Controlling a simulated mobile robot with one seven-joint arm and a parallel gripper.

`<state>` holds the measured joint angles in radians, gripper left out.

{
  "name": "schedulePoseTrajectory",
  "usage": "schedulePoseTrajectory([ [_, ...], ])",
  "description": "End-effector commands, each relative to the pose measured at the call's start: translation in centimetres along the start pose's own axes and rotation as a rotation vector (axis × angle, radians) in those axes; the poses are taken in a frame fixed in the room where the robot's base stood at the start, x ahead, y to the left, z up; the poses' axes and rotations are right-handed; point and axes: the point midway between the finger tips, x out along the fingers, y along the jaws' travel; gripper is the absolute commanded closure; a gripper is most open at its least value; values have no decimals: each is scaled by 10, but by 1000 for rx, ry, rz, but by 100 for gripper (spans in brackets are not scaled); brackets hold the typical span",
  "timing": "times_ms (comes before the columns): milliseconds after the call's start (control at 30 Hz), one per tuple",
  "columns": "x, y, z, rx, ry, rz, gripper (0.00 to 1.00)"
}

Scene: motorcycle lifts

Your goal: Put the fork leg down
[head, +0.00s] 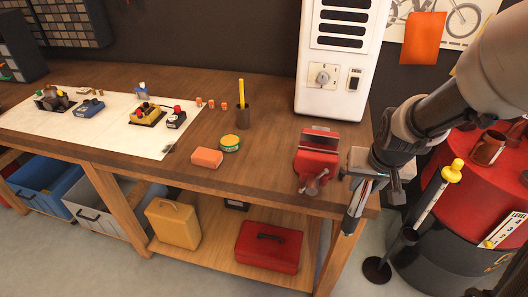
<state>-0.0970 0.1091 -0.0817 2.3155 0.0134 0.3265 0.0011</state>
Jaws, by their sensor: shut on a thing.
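My gripper (376,172) is at the right end of the workbench, just right of the red vise (318,158). It is shut on the fork leg (355,203), a slim tube with a silver upper part and a dark lower end. The fork leg hangs steeply, slightly tilted, in front of the bench's right front corner. Its upper end is partly hidden by the gripper. I cannot tell whether it touches the bench edge.
A white cabinet (338,85) stands behind. A red-topped drum (462,180) and a dark stand (376,270) are right.

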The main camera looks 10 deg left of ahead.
Motion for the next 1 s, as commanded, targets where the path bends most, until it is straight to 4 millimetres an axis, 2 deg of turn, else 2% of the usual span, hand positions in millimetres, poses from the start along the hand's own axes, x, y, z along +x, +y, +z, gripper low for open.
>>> schedulePoseTrajectory([
  [133,14,8,3,6,6,3,100],
  [600,13,8,2,6,9,3,100],
  [667,2,7,-3,6,10,3,100],
  [800,-8,7,-7,4,9,2,100],
  [1000,-8,7,-7,4,9,2,100],
])
